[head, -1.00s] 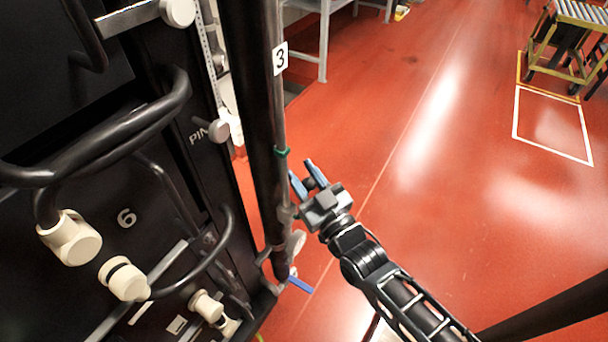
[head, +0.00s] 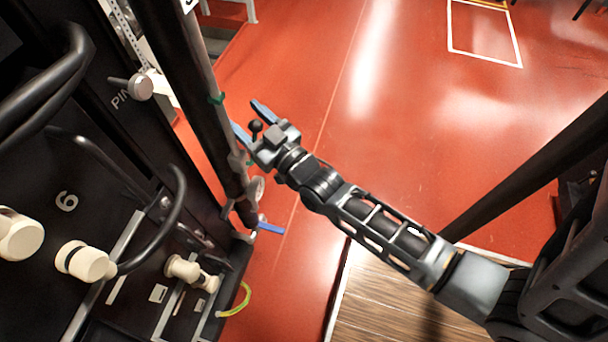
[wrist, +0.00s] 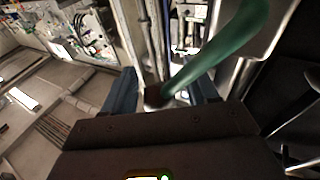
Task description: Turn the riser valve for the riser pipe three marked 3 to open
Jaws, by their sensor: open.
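The dark riser pipe (head: 185,75) runs down the left of the head view, with a thinner grey pipe along it. Its white number tag (head: 187,5) is cut off at the top edge; a 3 showed there earlier. A green part (head: 217,99) sits on the thin pipe. A blue lever (head: 270,228) sticks out to the right near the pipe's foot. My gripper (head: 251,120) is open just right of the pipe, above the blue lever. In the wrist view a green bar (wrist: 215,55) slants down to a dark end between my blue fingers (wrist: 160,92). I cannot tell whether they touch it.
A black cabinet (head: 100,215) marked 6 fills the left, with cream connectors (head: 85,262) and black cables (head: 125,180) close to the pipe. A yellow-green cable (head: 238,300) lies at its foot.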

